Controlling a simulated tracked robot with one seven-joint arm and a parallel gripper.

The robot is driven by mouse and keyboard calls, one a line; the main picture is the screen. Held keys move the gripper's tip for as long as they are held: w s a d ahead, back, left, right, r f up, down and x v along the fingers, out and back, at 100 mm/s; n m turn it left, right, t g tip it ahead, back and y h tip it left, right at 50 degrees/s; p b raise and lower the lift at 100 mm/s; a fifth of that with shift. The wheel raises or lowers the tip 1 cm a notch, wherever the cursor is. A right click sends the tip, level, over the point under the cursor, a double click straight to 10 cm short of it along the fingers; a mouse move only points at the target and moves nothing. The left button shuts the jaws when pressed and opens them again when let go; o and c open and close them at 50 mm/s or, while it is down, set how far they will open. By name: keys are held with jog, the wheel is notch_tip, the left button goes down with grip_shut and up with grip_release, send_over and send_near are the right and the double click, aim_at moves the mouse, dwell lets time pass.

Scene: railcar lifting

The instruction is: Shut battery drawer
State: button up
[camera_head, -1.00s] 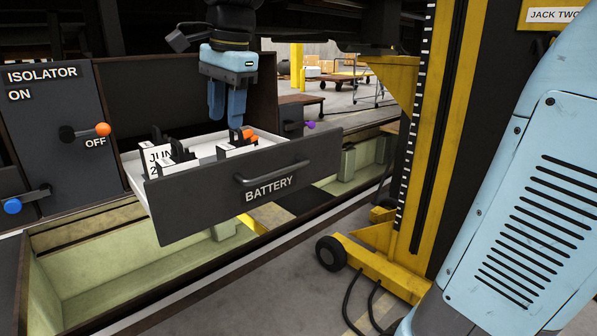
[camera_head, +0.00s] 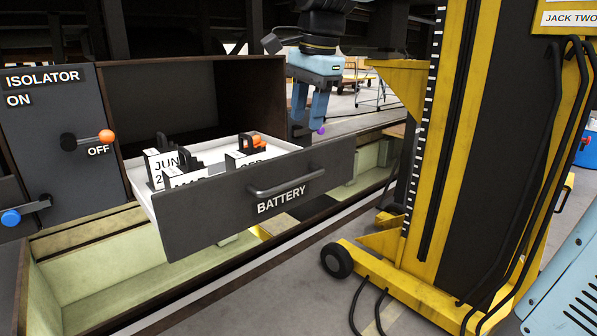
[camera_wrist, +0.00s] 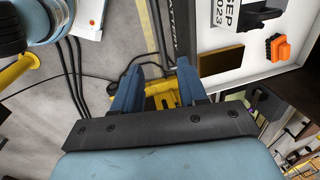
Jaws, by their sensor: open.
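The battery drawer (camera_head: 240,205) is pulled out of its dark cabinet. Its grey front has a bar handle (camera_head: 286,182) and the word BATTERY. Tagged items stand in its white tray, one marked JUN, and an orange piece lies near the back right. My gripper (camera_head: 308,118) is open and empty, pointing down beyond the drawer's right end, apart from the handle. In the wrist view my gripper (camera_wrist: 160,88) has its two blue fingers spread, with the drawer's white tray (camera_wrist: 225,65) at the upper right and its front edge close by.
The isolator panel (camera_head: 45,140) with an orange-knobbed lever stands left. A yellow jack (camera_head: 400,235) with a wheeled base stands right of the drawer. A purple knob (camera_head: 321,130) shows by my fingers. A pale green pit lies below.

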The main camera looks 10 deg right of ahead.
aim_at(295, 179)
jog(key=shift+s+f, duration=0.1)
jog(key=f, duration=0.4)
jog(key=w+a+f, duration=0.1)
jog(key=f, duration=0.4)
jog(key=w+f, duration=0.1)
jog(key=f, duration=0.3)
jog(key=shift+w+a+f, duration=0.1)
jog(key=shift+a+f, duration=0.1)
jog(key=shift+a, duration=0.05)
grip_shut()
dwell(0.4)
jog(key=shift+a, duration=0.35)
jog(key=shift+w+d, duration=0.15)
